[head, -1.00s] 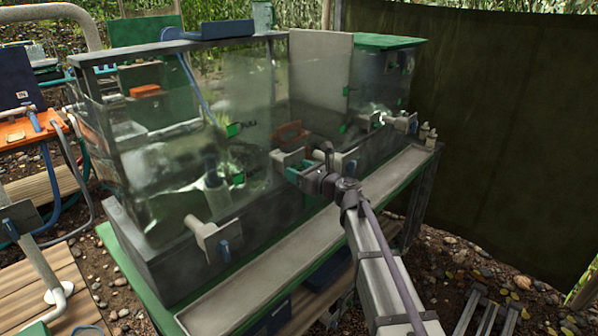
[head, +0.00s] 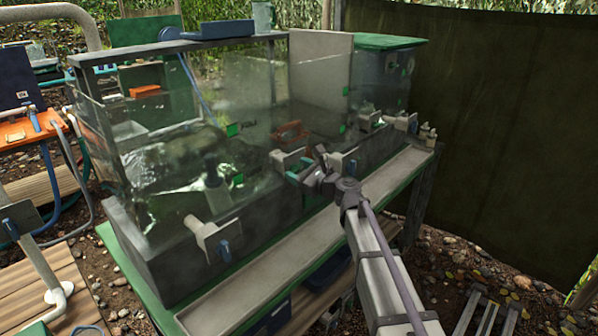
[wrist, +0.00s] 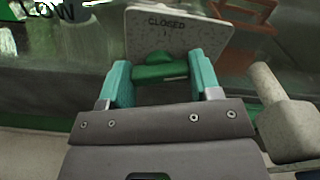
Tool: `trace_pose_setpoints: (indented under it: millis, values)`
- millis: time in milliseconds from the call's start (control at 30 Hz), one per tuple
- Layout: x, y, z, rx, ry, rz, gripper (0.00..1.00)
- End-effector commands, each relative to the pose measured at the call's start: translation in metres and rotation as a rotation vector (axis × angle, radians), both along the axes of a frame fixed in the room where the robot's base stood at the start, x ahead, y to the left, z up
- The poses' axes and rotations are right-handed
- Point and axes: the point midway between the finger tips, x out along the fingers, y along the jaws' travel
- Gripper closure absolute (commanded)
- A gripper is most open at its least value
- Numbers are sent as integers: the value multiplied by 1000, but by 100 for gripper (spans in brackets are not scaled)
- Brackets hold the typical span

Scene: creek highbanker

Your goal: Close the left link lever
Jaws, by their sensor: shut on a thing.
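A green lever (wrist: 160,72) lies crosswise between my gripper's (wrist: 162,80) two teal fingers in the wrist view, and they are shut on it. Just behind it is a pale speckled plate (wrist: 180,38) marked "CLOSED" above a small mark. In the head view my gripper (head: 300,174) is low at the front of the glass tank, by a pale plate (head: 284,161). The lever is too small and covered there to make out its angle. I cannot tell from its look whether it is the left link lever.
A pale fitting with a blue handle (head: 224,248) sticks out at the tank's front left. Another blue handle (head: 352,168) is close to the right of my gripper, where a pale block (wrist: 285,125) shows in the wrist view. A pale trough (head: 250,275) runs below.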

Motion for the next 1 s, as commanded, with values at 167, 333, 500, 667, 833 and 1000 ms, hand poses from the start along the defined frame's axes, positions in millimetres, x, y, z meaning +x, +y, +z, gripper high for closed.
trace_pose_setpoints:
  millis: [167,333,500,667,833,1000]
  values:
    - [0,0,0,-102,-128,0,66]
    - [0,0,0,-203,-255,0,66]
    - [0,0,0,-303,-381,0,66]
    - [0,0,0,-398,-500,1,66]
    - [0,0,0,-498,-626,1,66]
    - [0,0,0,-593,-746,1,66]
